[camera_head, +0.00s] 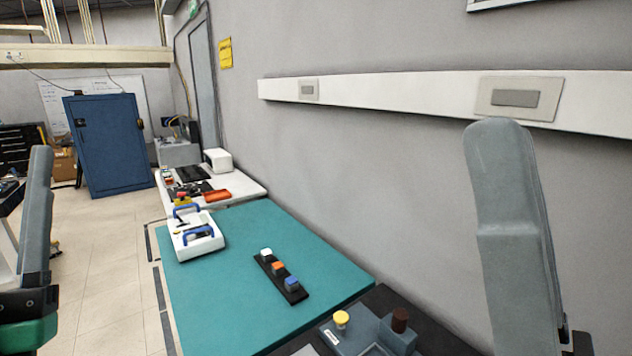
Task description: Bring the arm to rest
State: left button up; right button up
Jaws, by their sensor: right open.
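My right arm (510,230) stands upright on the right side, in front of the grey wall. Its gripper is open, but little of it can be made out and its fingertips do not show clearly. I see nothing held. My left arm (37,230) stands at the left edge, with a dark joint and a green part low down. My left gripper is not in the frame. Both visible arm links are clear of the teal mat (225,300).
On the mat lie a black strip (269,266) with white, orange and blue blocks and a white tray (183,248) with blue handles. A grey fixture (397,338) with yellow and dark red knobs stands at bottom right. A blue cabinet (108,145) stands behind; the left floor is open.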

pick_arm(q)
jog(key=s+d+r+h+p, duration=0.3)
jog(key=s+d+r+h, duration=0.15)
jog(key=d+h, duration=0.4)
pick_arm(e)
jog(key=w+d+r+h, duration=0.1)
jog(key=d+r+h, duration=0.1)
jog(key=d+h, duration=1)
pick_arm(q)
notch_tip(320, 180, up, 36)
jog(key=a+h+p, duration=0.1)
jog(key=a+p, duration=0.1)
jog(key=p, duration=3.5)
pick_arm(e)
notch_tip(320, 180, up, 37)
jog(key=a, duration=0.2)
pick_arm(q)
notch_tip(320, 180, down, 40)
jog(key=b, duration=4)
jog(key=shift+g, duration=0.3)
pick_arm(e)
notch_tip(320, 180, down, 40)
jog(key=shift+w+a, duration=0.2)
jog(key=shift+w, duration=0.1)
